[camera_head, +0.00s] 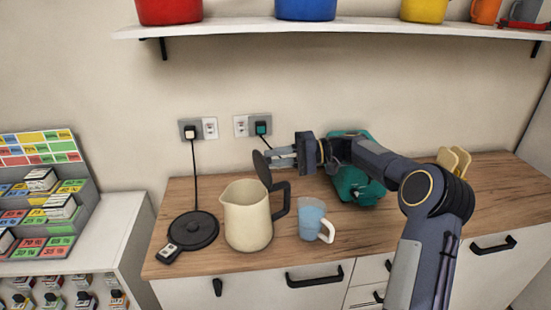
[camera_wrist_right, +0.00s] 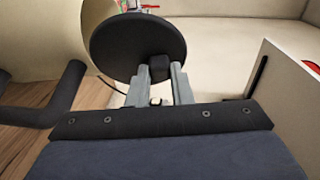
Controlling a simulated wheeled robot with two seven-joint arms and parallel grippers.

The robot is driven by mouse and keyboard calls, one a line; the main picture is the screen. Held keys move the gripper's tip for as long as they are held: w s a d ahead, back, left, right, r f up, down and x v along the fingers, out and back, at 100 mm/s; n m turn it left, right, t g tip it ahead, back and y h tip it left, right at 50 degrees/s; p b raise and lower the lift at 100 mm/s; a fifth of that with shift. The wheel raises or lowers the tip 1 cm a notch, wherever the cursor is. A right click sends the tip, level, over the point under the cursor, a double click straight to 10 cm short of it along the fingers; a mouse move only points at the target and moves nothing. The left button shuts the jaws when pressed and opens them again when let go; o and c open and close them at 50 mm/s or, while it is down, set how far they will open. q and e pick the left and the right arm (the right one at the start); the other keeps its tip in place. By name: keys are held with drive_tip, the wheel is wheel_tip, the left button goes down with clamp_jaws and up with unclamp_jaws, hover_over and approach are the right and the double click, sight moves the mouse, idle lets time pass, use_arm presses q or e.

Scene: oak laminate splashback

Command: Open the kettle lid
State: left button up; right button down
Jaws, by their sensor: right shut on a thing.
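The cream kettle (camera_head: 247,222) stands upright on the wooden counter, with its black handle on the right. Its round dark lid (camera_head: 262,168) is tilted up at the handle side, and the top opening of the kettle shows. My right gripper (camera_head: 272,160) comes in from the right above the handle. In the right wrist view, my right gripper (camera_wrist_right: 160,80) is shut on the small black knob of the lid (camera_wrist_right: 135,45), whose disc stands beyond the fingertips. Part of the black handle (camera_wrist_right: 50,98) shows at the left there. My left gripper is not in view.
A black round kettle base (camera_head: 193,231) with a cord lies left of the kettle. A blue cup (camera_head: 312,218) stands close on the right. A teal appliance (camera_head: 352,185) stands behind my right arm. A shelf (camera_head: 350,27) with coloured pots hangs above.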

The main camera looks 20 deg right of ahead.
drive_tip(key=c, duration=1.3)
unclamp_jaws()
drive_tip(key=b+v, duration=0.1)
drive_tip(key=v, duration=0.6)
drive_tip(key=shift+s+d, duration=0.1)
drive_tip(key=shift+d, duration=0.25)
